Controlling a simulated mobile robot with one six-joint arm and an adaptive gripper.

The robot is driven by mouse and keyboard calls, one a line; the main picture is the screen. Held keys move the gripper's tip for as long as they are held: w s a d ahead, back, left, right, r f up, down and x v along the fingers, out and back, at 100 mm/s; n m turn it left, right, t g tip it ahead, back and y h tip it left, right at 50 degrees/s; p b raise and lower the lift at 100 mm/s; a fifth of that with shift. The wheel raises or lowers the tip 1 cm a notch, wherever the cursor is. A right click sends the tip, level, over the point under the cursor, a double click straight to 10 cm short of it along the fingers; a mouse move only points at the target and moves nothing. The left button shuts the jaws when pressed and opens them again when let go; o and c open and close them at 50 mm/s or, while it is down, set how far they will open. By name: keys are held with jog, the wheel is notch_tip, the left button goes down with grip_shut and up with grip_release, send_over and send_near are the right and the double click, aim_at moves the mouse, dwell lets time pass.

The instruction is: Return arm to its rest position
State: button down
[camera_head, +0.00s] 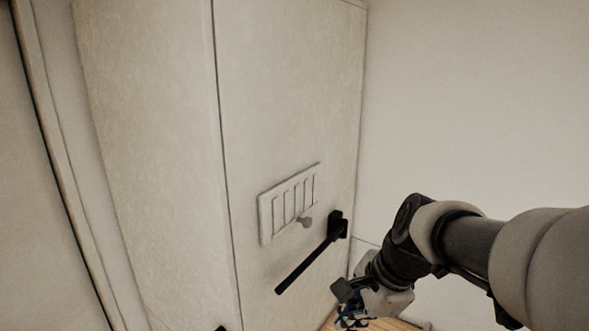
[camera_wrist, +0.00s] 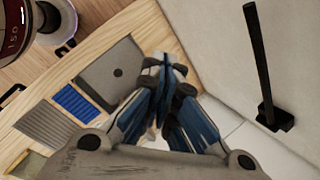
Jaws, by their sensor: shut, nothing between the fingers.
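My gripper (camera_head: 352,318) is at the bottom of the head view, partly cut off by the frame edge. My arm reaches in from the right side and is bent at a dark joint. In the wrist view, the blue and grey fingers of my gripper (camera_wrist: 170,65) are together with nothing held between them. They point over a wooden surface (camera_wrist: 140,22), near a pale wall. The gripper is below and to the right of a black lever handle (camera_head: 308,257) in the head view, apart from it.
The handle (camera_wrist: 259,65) is on the pale wall right of the fingers. A slotted white panel (camera_head: 289,203) with a grey knob (camera_head: 305,222) is above it. On the wood lie a grey plate (camera_wrist: 105,72), a blue pad (camera_wrist: 79,104) and a ribbed grey pad (camera_wrist: 45,125).

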jog(key=s+d+f+n+t+h+b, duration=0.1)
jog(key=s+d+f+n+h+b, duration=0.2)
jog(key=s+f+n+b, duration=1.3)
notch_tip(320, 180, down, 3)
jog(key=shift+s+d+r+t+b, duration=0.15)
jog(key=shift+s+d+t+b, duration=0.2)
jog(key=shift+s, duration=0.8)
